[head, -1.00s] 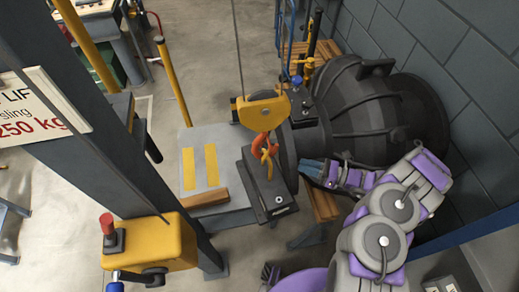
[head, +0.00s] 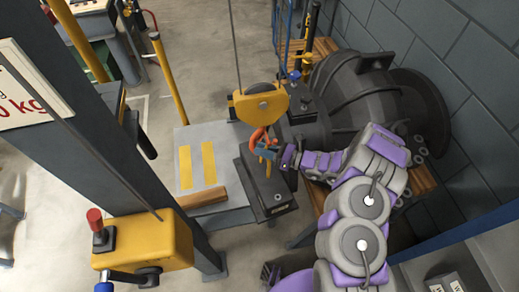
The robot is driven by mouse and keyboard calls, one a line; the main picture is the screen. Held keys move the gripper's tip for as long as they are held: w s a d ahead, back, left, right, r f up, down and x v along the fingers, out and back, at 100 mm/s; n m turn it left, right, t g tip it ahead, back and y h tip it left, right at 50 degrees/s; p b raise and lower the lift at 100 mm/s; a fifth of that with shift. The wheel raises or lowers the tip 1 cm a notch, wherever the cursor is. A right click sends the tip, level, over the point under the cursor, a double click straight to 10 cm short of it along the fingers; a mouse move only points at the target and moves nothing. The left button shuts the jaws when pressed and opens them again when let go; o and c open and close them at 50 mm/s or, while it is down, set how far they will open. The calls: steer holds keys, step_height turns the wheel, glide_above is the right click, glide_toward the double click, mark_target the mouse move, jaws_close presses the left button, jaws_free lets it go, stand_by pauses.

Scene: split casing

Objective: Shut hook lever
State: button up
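The orange hook (head: 258,134) hangs under the yellow pulley block (head: 262,104) on a cable. Its lower part, with any lever, is partly hidden behind my gripper. A yellow lifting eye (head: 268,168) stands below the hook on the dark block (head: 265,190).
A large dark casing (head: 375,95) stands on a wooden pallet (head: 418,182) against the wall. A grey plate with yellow stripes (head: 186,140) lies left of the dark block. A yellow control box (head: 150,240) and grey post (head: 120,150) stand at the front left.

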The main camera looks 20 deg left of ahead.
steer(key=shift+a, duration=0.8)
steer(key=shift+c, duration=0.2)
jaws_close()
steer(key=shift+d, duration=0.1)
steer(key=shift+w+d+f+n+t+h+p, duration=0.25)
steer(key=shift+d+n+h, duration=0.5)
steer(key=shift+h, duration=0.9)
steer(key=shift+w+d+f+n+t+h+p, duration=0.15)
steer(key=shift+w+d+n+t+h, duration=0.25)
steer(key=shift+n+h, duration=0.9)
steer(key=shift+w+d+f+n+t+h+p, duration=0.1)
steer(key=shift+w+d+n+t+h+p, duration=0.4)
steer(key=shift+h, duration=1.45)
steer(key=shift+d+g, duration=0.1)
steer(key=shift+g, duration=0.15)
